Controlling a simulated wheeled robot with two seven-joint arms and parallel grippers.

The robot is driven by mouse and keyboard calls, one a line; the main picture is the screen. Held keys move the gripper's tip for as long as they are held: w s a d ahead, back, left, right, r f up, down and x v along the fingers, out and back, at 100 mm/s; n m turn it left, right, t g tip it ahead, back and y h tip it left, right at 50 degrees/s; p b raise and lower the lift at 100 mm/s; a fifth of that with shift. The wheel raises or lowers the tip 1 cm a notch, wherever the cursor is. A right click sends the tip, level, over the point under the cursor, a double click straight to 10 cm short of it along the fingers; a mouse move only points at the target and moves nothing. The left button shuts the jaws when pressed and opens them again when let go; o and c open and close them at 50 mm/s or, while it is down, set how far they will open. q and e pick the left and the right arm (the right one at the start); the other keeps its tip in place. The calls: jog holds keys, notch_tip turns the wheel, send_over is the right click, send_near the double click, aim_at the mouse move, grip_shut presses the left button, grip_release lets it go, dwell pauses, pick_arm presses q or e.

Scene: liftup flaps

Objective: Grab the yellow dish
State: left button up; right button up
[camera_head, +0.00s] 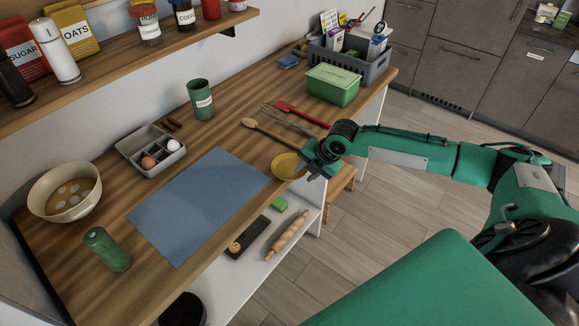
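The yellow dish (286,167) is a small round dish near the front edge of the wooden counter (228,127), just right of the blue mat. My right gripper (309,168) reaches in from the right and is right at the dish's right rim. It overlaps that rim in the picture, so the rim there is partly hidden. I cannot tell whether the fingers touch the dish or how far apart they are. My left gripper is not in view.
A blue mat (198,204) lies left of the dish. A wooden spoon (270,134), a whisk (288,119) and a red spatula (299,112) lie behind it. A green box (333,85) and a grey crate (372,68) stand farther back. A lower shelf (290,241) holds a rolling pin.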

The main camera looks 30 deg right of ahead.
grip_shut()
dwell(0.3)
